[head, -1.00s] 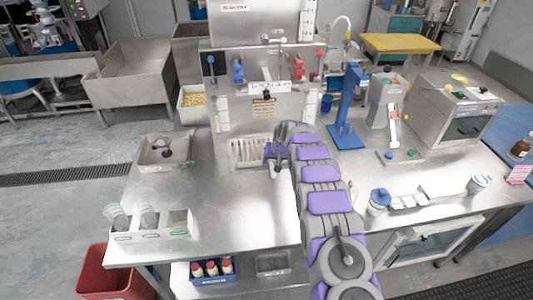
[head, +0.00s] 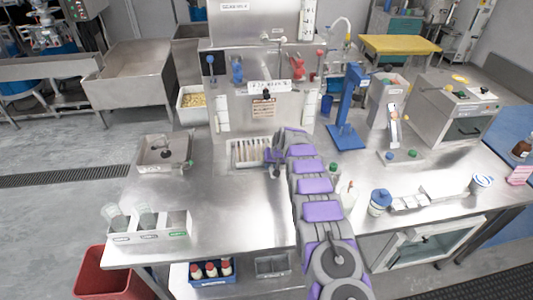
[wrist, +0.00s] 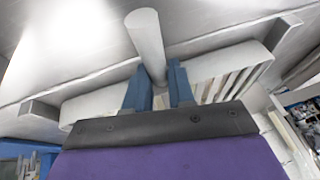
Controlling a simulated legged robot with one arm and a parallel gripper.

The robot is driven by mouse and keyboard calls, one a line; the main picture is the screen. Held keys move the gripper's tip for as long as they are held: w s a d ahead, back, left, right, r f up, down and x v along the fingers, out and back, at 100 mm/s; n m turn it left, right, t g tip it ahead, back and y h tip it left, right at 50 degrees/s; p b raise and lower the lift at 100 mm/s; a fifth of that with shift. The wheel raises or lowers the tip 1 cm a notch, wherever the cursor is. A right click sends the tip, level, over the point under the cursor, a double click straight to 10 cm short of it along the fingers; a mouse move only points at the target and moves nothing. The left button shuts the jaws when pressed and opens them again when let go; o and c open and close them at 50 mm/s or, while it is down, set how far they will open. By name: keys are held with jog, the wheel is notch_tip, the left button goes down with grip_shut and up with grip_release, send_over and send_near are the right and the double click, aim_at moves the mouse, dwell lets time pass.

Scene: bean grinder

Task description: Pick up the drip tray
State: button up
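The drip tray (head: 240,153) is a pale slatted tray at the foot of the bean grinder (head: 264,112) in the head view. In the wrist view its slats (wrist: 218,86) show behind and right of my fingers, and a pale round handle (wrist: 146,42) sticks out from it. My gripper (head: 270,160) is at the tray's right front part. In the wrist view its two blue fingers (wrist: 160,78) stand apart, on either side of the handle's base, with a visible gap. My arm hides the tray's right end in the head view.
A steel box (head: 165,153) stands left of the tray, and a holder with glass jars (head: 150,227) is at the front left. A blue stand (head: 348,110) is to the right. The steel counter (head: 235,205) before the tray is clear.

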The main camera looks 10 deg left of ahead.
jog(key=shift+d, duration=0.3)
grip_shut()
jog(key=shift+a, duration=0.15)
jog(key=shift+a+r, duration=0.1)
